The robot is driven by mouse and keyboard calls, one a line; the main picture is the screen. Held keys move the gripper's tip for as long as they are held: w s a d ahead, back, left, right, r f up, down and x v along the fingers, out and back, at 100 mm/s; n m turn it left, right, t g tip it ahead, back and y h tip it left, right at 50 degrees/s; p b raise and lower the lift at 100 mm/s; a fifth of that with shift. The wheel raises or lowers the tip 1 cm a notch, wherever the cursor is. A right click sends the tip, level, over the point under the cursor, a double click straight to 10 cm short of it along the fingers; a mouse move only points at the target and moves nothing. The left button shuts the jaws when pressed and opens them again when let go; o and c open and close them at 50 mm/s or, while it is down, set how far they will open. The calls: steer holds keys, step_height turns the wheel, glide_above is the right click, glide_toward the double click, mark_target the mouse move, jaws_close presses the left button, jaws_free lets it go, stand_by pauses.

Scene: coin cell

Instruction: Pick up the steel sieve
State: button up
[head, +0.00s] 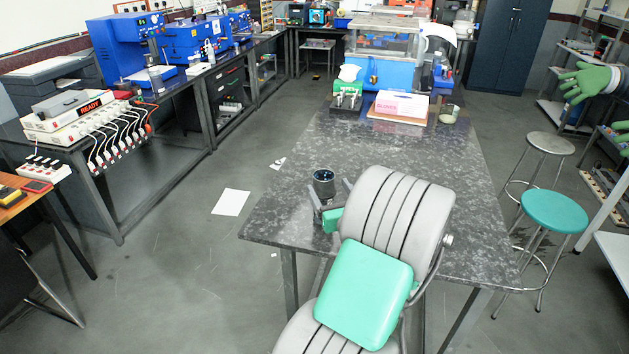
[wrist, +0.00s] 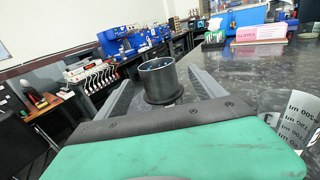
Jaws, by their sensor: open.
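A dark, open-topped metal cylinder with a wider foot, which I take for the steel sieve (head: 323,186), stands upright on the grey speckled table near its front left edge. In the wrist view the sieve (wrist: 158,80) shows between the two fingers. My gripper (head: 329,188) is open, one finger on each side of it. In the wrist view my gripper (wrist: 162,78) has a visible gap beside the cylinder on the right; I cannot tell whether the left finger touches. My arm hides part of the table in the head view.
Pale curved pieces with printed lettering (wrist: 297,120) show at the wrist view's right edge, partly cut off. A pink-and-white glove box (head: 401,106) lies at the table's (head: 440,165) far end. A green-topped stool (head: 553,211) stands at right. The table's middle is clear.

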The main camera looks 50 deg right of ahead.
mark_target(320, 177)
steer(key=x, duration=0.2)
steer(key=p+x, duration=0.1)
steer(key=x, duration=0.4)
steer(key=shift+w+f+p, duration=0.25)
steer(key=shift+p, duration=0.15)
steer(key=shift+s, duration=0.1)
steer(key=c, duration=1.5)
